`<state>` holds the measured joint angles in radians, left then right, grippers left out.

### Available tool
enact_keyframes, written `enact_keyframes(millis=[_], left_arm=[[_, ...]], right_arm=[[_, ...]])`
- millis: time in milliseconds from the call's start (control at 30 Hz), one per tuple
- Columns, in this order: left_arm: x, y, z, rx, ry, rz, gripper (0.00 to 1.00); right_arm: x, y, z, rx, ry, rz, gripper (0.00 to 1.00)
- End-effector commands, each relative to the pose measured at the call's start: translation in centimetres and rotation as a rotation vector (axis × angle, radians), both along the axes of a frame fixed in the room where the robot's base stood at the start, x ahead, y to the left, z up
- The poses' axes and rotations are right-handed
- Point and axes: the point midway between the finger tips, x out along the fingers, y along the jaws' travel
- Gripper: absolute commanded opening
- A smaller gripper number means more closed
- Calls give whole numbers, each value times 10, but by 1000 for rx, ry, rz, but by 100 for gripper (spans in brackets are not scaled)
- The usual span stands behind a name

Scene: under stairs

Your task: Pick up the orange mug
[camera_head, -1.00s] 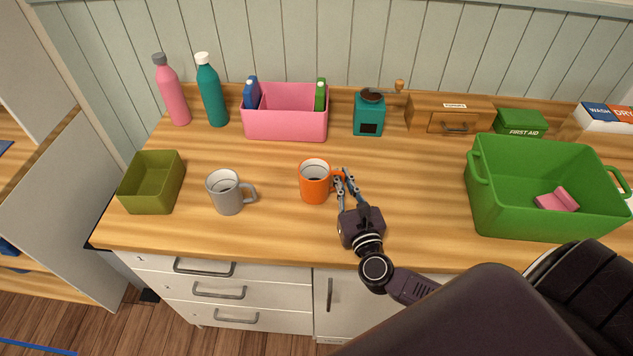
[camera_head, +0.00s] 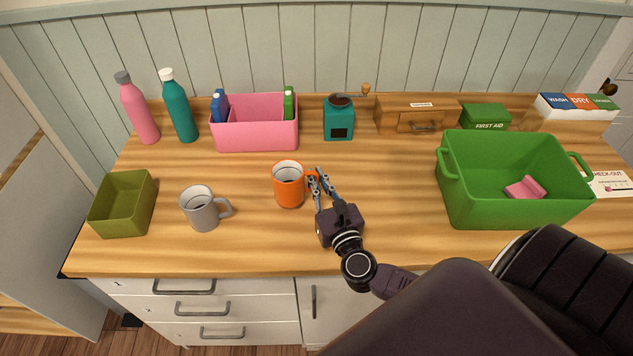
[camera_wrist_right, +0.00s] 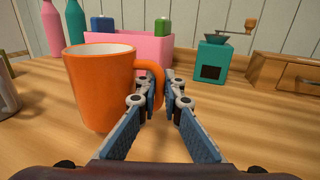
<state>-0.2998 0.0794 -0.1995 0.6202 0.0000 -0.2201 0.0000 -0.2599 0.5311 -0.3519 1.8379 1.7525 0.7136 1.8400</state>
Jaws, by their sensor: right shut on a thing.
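The orange mug (camera_head: 288,186) stands upright on the wooden counter, near the middle in the head view. In the right wrist view the orange mug (camera_wrist_right: 102,88) fills the left-centre, its handle pointing right toward my fingers. My right gripper (camera_head: 316,178) is at the mug's right side, shut on the handle. In the wrist view the right gripper's fingers (camera_wrist_right: 162,92) lie on either side of the handle, hiding part of it. The mug's base appears to be at counter level. My left gripper is not in view.
A grey mug (camera_head: 203,209) and an olive bin (camera_head: 124,216) stand to the left. A pink bin (camera_head: 256,136), bottles (camera_head: 179,108) and a teal grinder (camera_head: 339,122) are behind. A green crate (camera_head: 510,200) stands right.

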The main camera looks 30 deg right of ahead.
Motion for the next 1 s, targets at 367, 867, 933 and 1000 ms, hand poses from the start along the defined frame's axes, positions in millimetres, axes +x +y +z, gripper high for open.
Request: enact_keyframes(millis=[367, 867, 933, 1000], left_arm=[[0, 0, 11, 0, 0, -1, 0], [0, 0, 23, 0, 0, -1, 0], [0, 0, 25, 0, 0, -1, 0], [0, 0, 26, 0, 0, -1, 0]], right_arm=[[0, 0, 54, 2, -7, 0, 0], [1, 0, 123, 0, -7, 1, 0], [1, 0, 131, 0, -8, 0, 0], [1, 0, 139, 0, -8, 0, 0]])
